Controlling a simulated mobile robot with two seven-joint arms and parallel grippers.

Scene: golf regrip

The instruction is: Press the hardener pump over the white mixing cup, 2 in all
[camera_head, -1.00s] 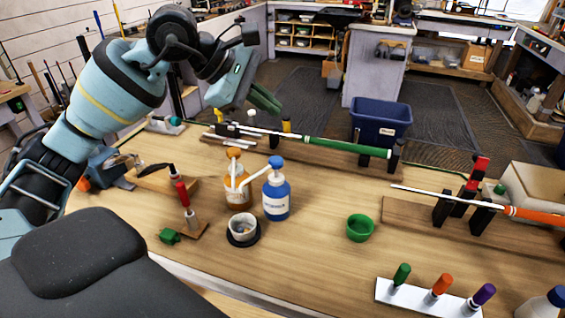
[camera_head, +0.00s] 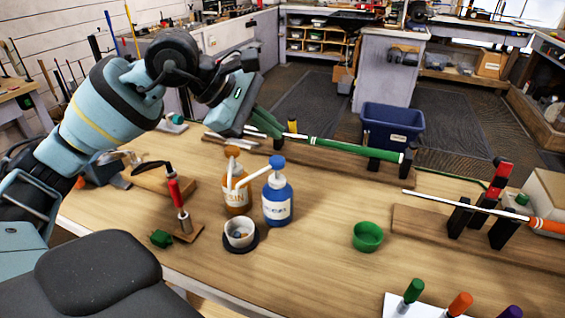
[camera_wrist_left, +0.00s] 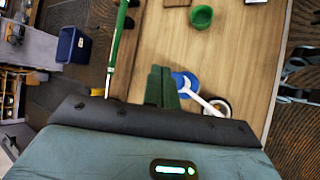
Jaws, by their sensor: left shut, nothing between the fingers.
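The blue hardener bottle (camera_head: 277,207) stands upright with a blue pump head (camera_head: 276,162) and a white spout pointing left toward the white mixing cup (camera_head: 239,230). The cup sits on a dark round base and has something in it. An orange bottle (camera_head: 236,197) with an orange pump stands just left of the blue one. My left gripper (camera_head: 274,133) is shut and empty, above and behind the blue pump head, apart from it. In the left wrist view its green fingers (camera_wrist_left: 161,87) are together beside the blue pump (camera_wrist_left: 184,80). My right gripper is not in view.
A green cup (camera_head: 368,236) stands to the right on open tabletop. Behind are a green-gripped club (camera_head: 345,147) on a stand and a blue bin (camera_head: 392,127). An orange-gripped club (camera_head: 470,208) lies in supports at right. A red-handled tool (camera_head: 175,193) stands left.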

